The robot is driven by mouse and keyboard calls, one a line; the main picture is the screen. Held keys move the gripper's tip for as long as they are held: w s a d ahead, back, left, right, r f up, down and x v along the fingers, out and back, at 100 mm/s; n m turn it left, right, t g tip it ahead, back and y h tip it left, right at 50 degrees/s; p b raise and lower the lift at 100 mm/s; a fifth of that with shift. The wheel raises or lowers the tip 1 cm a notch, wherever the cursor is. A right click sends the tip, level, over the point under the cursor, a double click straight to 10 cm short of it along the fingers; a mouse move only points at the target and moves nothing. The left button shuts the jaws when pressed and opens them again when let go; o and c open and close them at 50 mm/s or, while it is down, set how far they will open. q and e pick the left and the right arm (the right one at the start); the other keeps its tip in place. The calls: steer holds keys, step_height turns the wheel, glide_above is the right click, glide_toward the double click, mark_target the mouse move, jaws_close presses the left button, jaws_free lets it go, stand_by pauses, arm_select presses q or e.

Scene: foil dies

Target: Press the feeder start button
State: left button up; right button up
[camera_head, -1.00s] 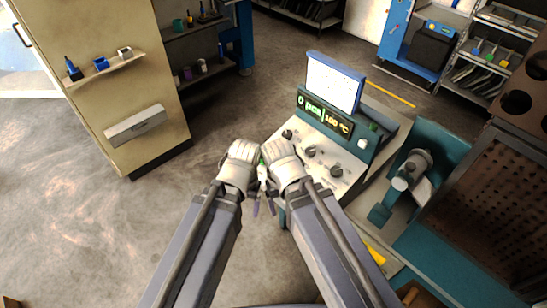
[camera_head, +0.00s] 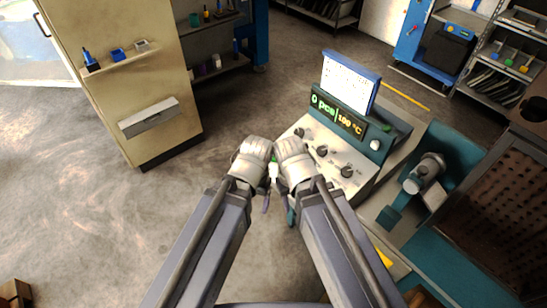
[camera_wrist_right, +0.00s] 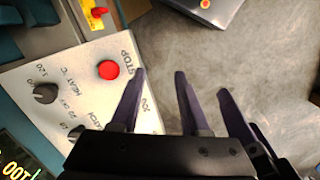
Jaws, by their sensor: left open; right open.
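The feeder's control panel (camera_head: 333,153) is a pale sloped plate with several dark knobs under a lit display reading "0 pcs | 100 °C" (camera_head: 340,114). My right wrist view shows a red button (camera_wrist_right: 108,70) beside the word STOP and a dark knob (camera_wrist_right: 45,93) by HEAT °C. I cannot pick out a start button with certainty. My left gripper (camera_head: 266,202) and right gripper (camera_head: 290,200) are side by side at the panel's near left edge, largely hidden by my wrists. The right gripper's open, empty fingers (camera_wrist_right: 160,74) also show beside the panel edge.
A white sheet (camera_head: 350,82) stands above the display. A teal machine (camera_head: 430,175) is to the right. A red switch on a yellow plate (camera_wrist_right: 98,12) lies beyond the panel. A beige cabinet (camera_head: 110,75) stands at left. Open floor (camera_head: 90,215) lies left of my arms.

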jaws_close()
stand_by(1.2)
